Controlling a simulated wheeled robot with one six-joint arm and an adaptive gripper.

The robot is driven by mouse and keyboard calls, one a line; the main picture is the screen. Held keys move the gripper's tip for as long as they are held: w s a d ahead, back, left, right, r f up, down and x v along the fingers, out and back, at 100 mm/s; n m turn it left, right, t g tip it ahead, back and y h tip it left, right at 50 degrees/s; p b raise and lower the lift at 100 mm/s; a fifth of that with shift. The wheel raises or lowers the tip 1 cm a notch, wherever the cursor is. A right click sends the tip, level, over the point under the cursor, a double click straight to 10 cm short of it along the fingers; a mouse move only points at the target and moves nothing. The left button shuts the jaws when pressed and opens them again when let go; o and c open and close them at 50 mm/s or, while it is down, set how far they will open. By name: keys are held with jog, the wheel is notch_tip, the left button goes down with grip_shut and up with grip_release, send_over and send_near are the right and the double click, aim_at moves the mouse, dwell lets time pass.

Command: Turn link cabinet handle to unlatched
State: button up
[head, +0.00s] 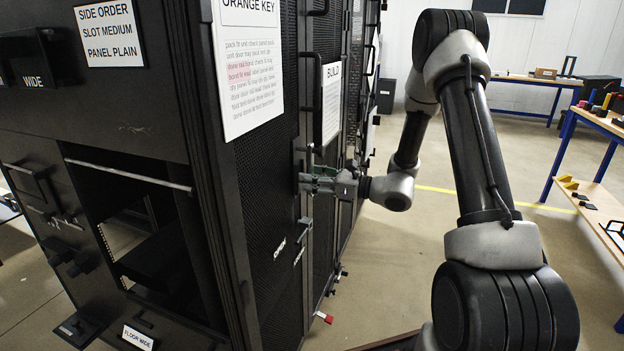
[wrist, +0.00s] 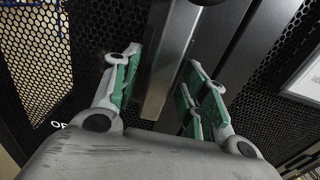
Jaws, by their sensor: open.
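My gripper (head: 316,180) is open at the mesh cabinet doors, with its green-padded fingers pointing at the door front. In the wrist view my gripper (wrist: 165,88) has one finger on each side of a grey upright bar (wrist: 170,55), which looks like a door handle. The jaws are apart, and I cannot tell whether either finger touches the bar. In the head view a dark handle (head: 299,160) shows just by the fingertips, partly hidden by them. No readable label marks this cabinet as "link", and the latch state cannot be told.
The black rack (head: 110,150) with open slots fills the left. An ORANGE KEY sign (head: 248,70) and a BUILD sign (head: 331,100) hang on the doors. Lower handles (head: 304,225) stick out below my gripper. Blue-legged workbenches (head: 590,125) stand at right; the floor between is clear.

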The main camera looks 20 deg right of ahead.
grip_shut()
